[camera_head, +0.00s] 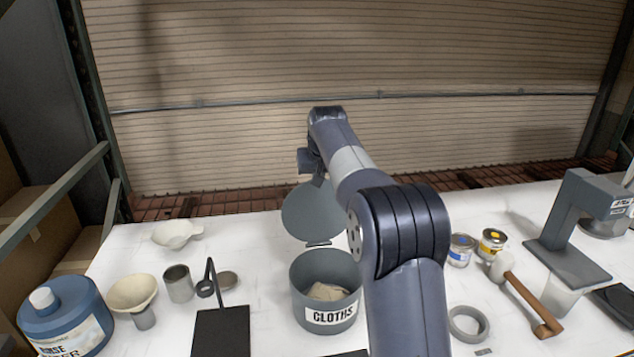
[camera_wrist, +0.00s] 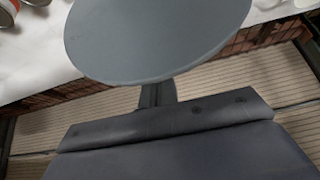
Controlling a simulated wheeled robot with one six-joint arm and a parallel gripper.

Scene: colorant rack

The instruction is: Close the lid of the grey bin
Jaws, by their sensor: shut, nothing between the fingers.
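The grey bin (camera_head: 327,300) stands on the white table and carries a label reading CLOTHS. Pale cloth (camera_head: 327,292) lies inside it. Its round grey lid (camera_head: 313,212) is open, tilted up and back at the bin's far rim. In the wrist view the lid (camera_wrist: 155,35) fills the upper middle. My gripper (camera_head: 318,181) is at the lid's top edge, on its far side. In the wrist view my shut fingers (camera_wrist: 156,92) reach up to the lid's lower edge and hold nothing. I cannot tell whether they touch it.
A cup (camera_head: 178,283), funnels (camera_head: 133,292) and a blue bottle (camera_head: 66,316) stand left of the bin. On the right are two small cans (camera_head: 491,243), a mallet (camera_head: 525,290), a grey ring (camera_head: 468,324) and a grey stand (camera_head: 568,230). A shutter wall rises behind the table.

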